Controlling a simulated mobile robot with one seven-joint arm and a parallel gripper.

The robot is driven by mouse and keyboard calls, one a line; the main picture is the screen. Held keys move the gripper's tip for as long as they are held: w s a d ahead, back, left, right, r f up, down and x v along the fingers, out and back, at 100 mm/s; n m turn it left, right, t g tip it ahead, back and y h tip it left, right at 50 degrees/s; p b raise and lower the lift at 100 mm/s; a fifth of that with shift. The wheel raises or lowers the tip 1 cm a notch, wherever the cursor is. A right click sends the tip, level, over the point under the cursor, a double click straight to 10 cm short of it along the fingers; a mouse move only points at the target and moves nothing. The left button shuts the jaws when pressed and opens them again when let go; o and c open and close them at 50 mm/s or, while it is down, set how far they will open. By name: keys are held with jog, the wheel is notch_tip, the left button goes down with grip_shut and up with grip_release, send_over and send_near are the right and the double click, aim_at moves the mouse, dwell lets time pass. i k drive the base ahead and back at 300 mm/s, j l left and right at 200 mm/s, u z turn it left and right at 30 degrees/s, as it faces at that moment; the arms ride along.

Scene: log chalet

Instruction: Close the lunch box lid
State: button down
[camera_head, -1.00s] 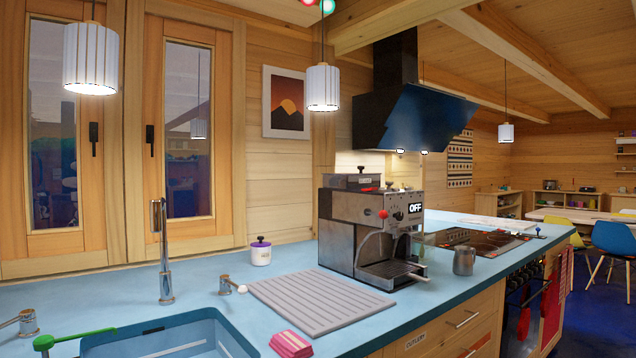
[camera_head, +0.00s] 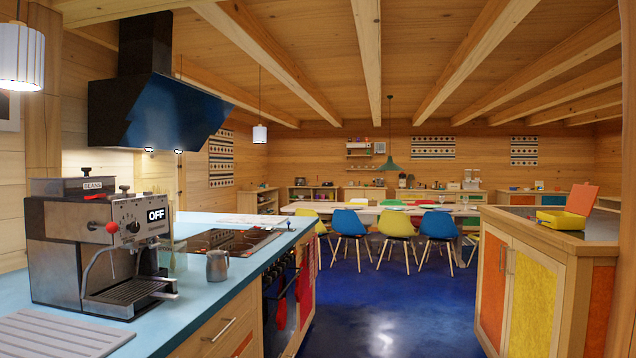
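A small yellow box (camera_head: 560,219), which looks like the lunch box, sits at the right on the dark top of a wooden cabinet. Its orange lid (camera_head: 581,199) stands raised at the box's far right side, so the box is open. Its inside is too small to make out. My gripper is not in view, and the box is well away across the room.
The cabinet (camera_head: 532,285) has yellow and orange panels. A blue counter (camera_head: 195,324) with a coffee machine (camera_head: 100,245) runs along the left. Blue floor (camera_head: 385,310) lies clear between them. Chairs (camera_head: 397,224) line a long table at the back.

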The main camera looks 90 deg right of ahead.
aim_at(582, 197)
jog(key=l+z, duration=0.2)
jog(key=z, duration=1.15)
jog(key=l+z, duration=0.2)
jog(key=z, duration=0.2)
jog(key=l+z, duration=0.15)
jog(key=z, duration=0.3)
jog(key=i+l+z, duration=0.15)
jog(key=z, duration=0.25)
jog(key=i+l+z, duration=0.15)
jog(key=z, duration=0.25)
jog(key=i+l+z, duration=0.2)
jog(key=z, duration=0.15)
jog(key=i+z, duration=0.2)
jog(key=z, duration=0.2)
